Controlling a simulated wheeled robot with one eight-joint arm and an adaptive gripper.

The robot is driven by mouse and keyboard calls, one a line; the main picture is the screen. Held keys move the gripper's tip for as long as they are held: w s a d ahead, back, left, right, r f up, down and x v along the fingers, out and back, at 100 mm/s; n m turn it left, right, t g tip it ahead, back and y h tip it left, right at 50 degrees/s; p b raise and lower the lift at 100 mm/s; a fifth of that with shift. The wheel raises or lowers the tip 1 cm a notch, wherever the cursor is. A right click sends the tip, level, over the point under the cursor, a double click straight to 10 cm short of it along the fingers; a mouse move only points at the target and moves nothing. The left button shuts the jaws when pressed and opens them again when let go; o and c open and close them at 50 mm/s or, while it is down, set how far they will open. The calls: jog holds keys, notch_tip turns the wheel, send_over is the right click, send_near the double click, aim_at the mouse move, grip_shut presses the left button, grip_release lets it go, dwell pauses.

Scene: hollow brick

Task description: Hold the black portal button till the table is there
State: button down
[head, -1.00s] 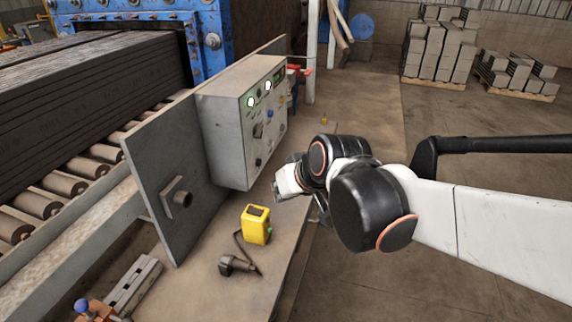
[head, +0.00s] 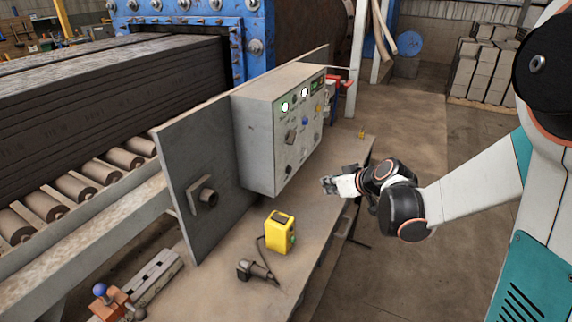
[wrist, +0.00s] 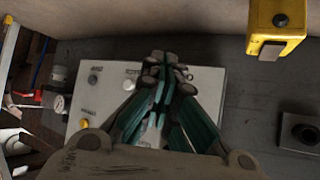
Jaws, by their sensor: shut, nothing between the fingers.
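The grey control box (head: 262,150) stands on the bench with its sloped panel facing right. Small dark buttons show low on the panel, one at its lower left (head: 289,170) and one at its lower right (head: 316,137). Their labels are too small to read, so I cannot tell which is the portal button. My gripper (head: 327,185) is shut and empty, in front of the panel's lower part and apart from it in the head view. In the wrist view my closed fingers (wrist: 160,118) cover the panel's middle; a dark button (wrist: 93,80) stays visible beside them.
A yellow box (head: 280,232) with a cable and a dark plug (head: 252,270) stand on the bench. A grey upright plate (head: 197,165) is behind the box. Rollers and dark stacked sheets (head: 110,100) lie at left. Open floor is at right; grey blocks (head: 480,70) stand at the back.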

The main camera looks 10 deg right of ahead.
aim_at(289, 170)
jog(key=shift+w+d+f, duration=0.4)
jog(key=shift+w+f, duration=0.1)
jog(key=shift+w, duration=0.1)
jog(key=w+a, duration=0.5)
jog(key=a, duration=0.2)
dwell(0.4)
jog(key=shift+w+a, duration=0.1)
jog(key=shift+a, duration=0.05)
dwell(1.1)
jog(key=shift+w+a, duration=0.2)
jog(key=shift+a, duration=0.1)
